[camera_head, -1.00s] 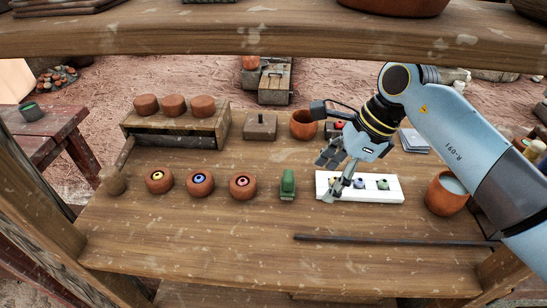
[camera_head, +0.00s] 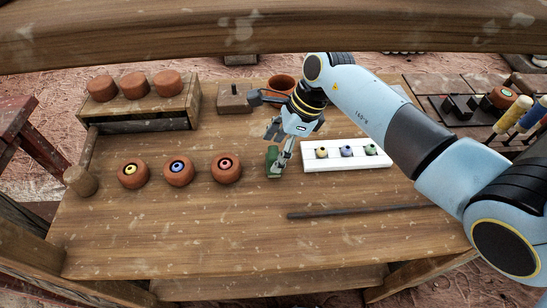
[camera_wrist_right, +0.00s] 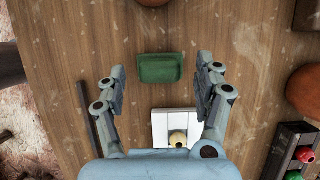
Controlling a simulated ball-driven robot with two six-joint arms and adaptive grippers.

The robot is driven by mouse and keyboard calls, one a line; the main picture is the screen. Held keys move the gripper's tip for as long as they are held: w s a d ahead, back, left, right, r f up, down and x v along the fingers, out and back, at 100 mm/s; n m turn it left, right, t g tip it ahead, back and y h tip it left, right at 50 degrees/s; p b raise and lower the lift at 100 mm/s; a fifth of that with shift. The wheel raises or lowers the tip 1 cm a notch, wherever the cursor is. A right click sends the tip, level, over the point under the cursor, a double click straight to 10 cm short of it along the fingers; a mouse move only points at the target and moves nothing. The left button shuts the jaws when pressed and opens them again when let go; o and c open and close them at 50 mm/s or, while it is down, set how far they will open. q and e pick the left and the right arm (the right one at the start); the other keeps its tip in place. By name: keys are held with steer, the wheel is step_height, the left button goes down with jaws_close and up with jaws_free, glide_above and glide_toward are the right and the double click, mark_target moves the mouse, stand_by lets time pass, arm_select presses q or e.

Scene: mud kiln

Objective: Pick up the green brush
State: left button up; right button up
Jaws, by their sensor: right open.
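The green brush (camera_head: 271,158) is a small dark green block on the wooden table, just left of the white tray. In the head view my right gripper (camera_head: 279,152) is over it and partly hides it. In the right wrist view the green brush (camera_wrist_right: 161,70) lies between the two spread fingers of my right gripper (camera_wrist_right: 161,64), with a gap on each side. The right gripper is open and holds nothing. My left gripper is not in view.
The white tray (camera_head: 308,166) with small coloured pieces stands close on the right. Brown pots (camera_head: 227,168) with coloured rings sit to the left. A dark rod (camera_head: 350,212) lies in front. A clay pot (camera_head: 283,84) stands behind. The table's front left is clear.

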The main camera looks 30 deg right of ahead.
steer(key=shift+x, duration=1.1)
steer(key=shift+c, duration=1.5)
steer(key=c, duration=0.8)
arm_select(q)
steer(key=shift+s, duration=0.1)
arm_select(e)
steer(key=shift+r, duration=0.1)
step_height(320, 180, up, 4)
steer(key=shift+d+r+b, duration=0.1)
steer(key=shift+b, duration=0.2)
arm_select(q)
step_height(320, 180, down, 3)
steer(key=b, duration=0.3)
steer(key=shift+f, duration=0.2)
arm_select(e)
steer(key=d+r, duration=0.2)
steer(key=d, duration=0.2)
steer(key=d+r, duration=0.2)
steer(key=d, duration=0.1)
steer(key=d+r, duration=0.2)
steer(key=d, duration=0.2)
steer(key=shift+w+d+r, duration=0.3)
steer(key=shift+r, duration=0.05)
